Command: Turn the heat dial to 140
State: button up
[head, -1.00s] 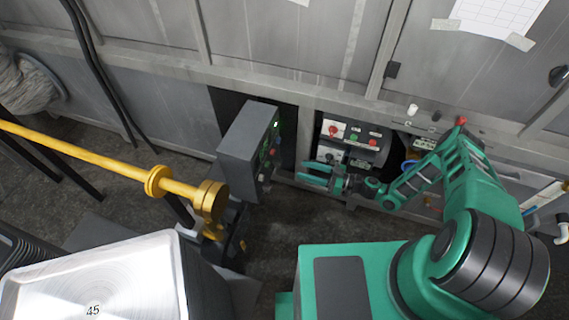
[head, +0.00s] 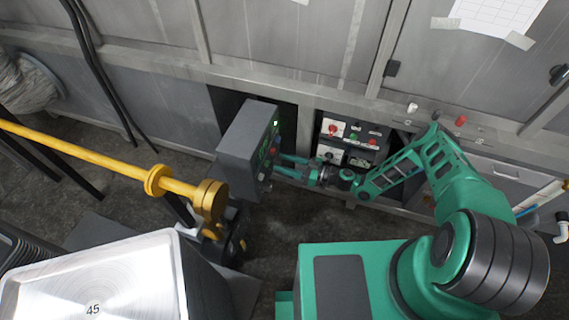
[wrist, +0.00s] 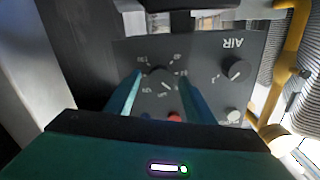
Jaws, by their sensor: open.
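The grey control box (head: 243,137) stands left of centre in the head view, its control face seen nearly edge-on. In the wrist view its dark panel (wrist: 205,60) carries a round dark dial (wrist: 162,76) with numbers around it, which I take to be the heat dial. The dial has a short white pointer line; its exact reading is too small to tell. My gripper (head: 283,166) is open in front of the panel. In the wrist view its two fingers (wrist: 160,88) lie either side of the dial; I cannot tell whether they touch it.
A second dial (wrist: 236,70) marked AIR, a pale knob (wrist: 233,115) and a red button (wrist: 174,117) share the panel. A wall panel with a red switch (head: 333,130) stands behind my arm. A yellow pipe (head: 110,160) and a metal pan (head: 60,275) are at left.

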jog(key=c, duration=1.1)
jog(key=shift+o, duration=0.2)
jog(key=shift+d+m, duration=0.1)
jog(key=shift+m, duration=0.2)
jog(key=shift+w+f+m, duration=0.1)
jog(key=shift+f+m, duration=0.1)
jog(key=shift+m, duration=6.35)
jog(key=shift+w+f+m, duration=0.1)
jog(key=shift+f+m, duration=0.05)
jog(key=shift+m, duration=6.4)
jog(key=shift+s, duration=0.1)
jog(key=o, duration=1.1)
jog(key=shift+c, duration=0.2)
jog(key=shift+r, duration=0.1)
